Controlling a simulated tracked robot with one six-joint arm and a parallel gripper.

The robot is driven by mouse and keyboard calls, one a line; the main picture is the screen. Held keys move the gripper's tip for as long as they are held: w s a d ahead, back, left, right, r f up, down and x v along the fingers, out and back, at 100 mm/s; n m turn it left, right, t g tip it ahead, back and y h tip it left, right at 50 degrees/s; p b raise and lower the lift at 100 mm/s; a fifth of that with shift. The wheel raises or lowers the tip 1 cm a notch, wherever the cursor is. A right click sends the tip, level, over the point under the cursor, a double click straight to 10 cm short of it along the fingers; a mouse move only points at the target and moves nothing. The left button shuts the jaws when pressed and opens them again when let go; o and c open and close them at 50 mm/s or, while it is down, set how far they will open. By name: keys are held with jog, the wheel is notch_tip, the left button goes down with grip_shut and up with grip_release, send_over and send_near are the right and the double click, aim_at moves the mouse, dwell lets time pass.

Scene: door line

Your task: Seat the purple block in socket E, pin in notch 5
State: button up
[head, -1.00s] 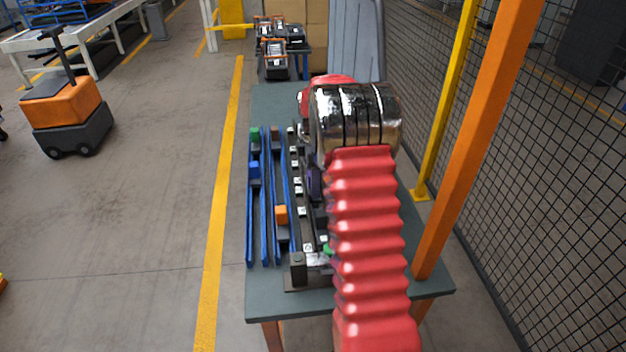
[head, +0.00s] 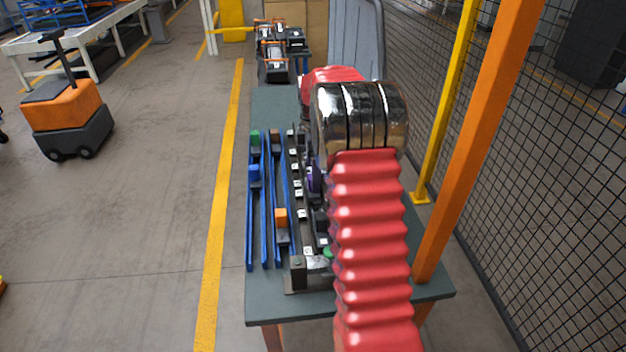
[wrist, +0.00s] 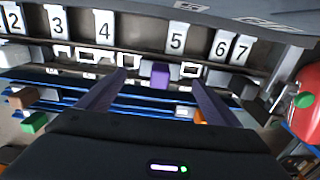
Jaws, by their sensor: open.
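The purple block (wrist: 160,76) shows in the wrist view between my gripper's two fingers, with a gap on each side. It stands below and a little left of the label 5 (wrist: 176,40). In the head view a sliver of the purple block (head: 311,179) shows at the left edge of my red arm. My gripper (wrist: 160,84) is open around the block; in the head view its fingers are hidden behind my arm. White-framed squares (wrist: 128,60) line the rail on both sides of the block. I cannot tell which is socket E, nor whether the pin is in a notch.
Blue rails (head: 264,210) left of the fixture carry a green block (head: 255,137), a blue block (head: 254,172) and an orange block (head: 281,216). The bench (head: 272,308) has bare room at its front. An orange post (head: 470,150) and mesh fence stand close on the right.

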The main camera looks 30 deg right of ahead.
notch_tip(320, 180, up, 9)
dwell(0.3)
jog(key=shift+f, duration=0.15)
dwell(0.8)
